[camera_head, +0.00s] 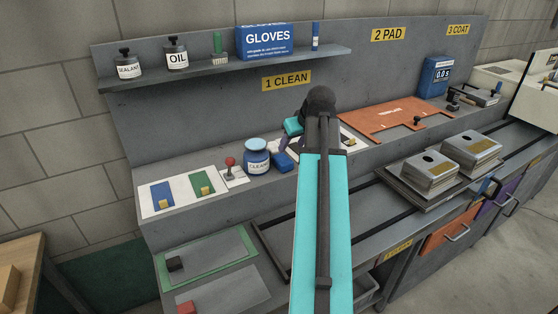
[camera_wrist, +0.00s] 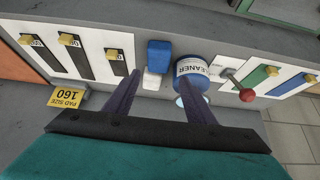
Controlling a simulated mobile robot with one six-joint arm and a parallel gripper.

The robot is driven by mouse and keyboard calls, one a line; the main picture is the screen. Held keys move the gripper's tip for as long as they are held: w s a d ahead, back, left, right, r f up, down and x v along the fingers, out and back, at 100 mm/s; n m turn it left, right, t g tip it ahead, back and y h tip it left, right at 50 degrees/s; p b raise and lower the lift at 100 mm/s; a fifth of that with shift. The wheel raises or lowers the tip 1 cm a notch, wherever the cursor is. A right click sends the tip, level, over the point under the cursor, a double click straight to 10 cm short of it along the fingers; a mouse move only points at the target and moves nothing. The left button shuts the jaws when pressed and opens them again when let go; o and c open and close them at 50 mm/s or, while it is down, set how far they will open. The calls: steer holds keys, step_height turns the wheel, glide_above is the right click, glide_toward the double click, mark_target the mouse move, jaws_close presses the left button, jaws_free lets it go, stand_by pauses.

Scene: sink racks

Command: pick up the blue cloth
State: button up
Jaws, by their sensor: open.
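A small blue block-like piece, which I take to be the blue cloth (camera_wrist: 158,54), lies on the ledge in the wrist view. In the head view the blue cloth (camera_head: 282,162) lies just right of the cleaner jar, partly behind my arm. My gripper (camera_wrist: 162,74) is open and empty, its two dark fingers spread toward the ledge. The cloth appears just beyond the fingertips, roughly centred between them. I cannot tell the exact height gap. In the head view my arm hides most of the gripper.
The blue cleaner jar (camera_head: 257,158) stands close beside the cloth; in the wrist view it is near the right finger. A red-knobbed lever (camera_head: 230,166) and a white panel with sliders (camera_head: 180,194) are farther left. A shelf (camera_head: 220,70) with bottles and a gloves box overhangs behind.

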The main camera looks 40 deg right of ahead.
mark_target(283, 159)
steer(key=shift+d, duration=0.1)
stand_by(0.3)
steer(key=shift+p+x, duration=1.15)
steer(key=shift+x, duration=3.05)
steer(key=shift+s, duration=0.1)
steer(key=shift+p+x, duration=1)
steer(key=shift+x, duration=0.35)
steer(key=shift+p+x, duration=0.4)
steer(key=shift+x, duration=0.9)
steer(key=c, duration=0.7)
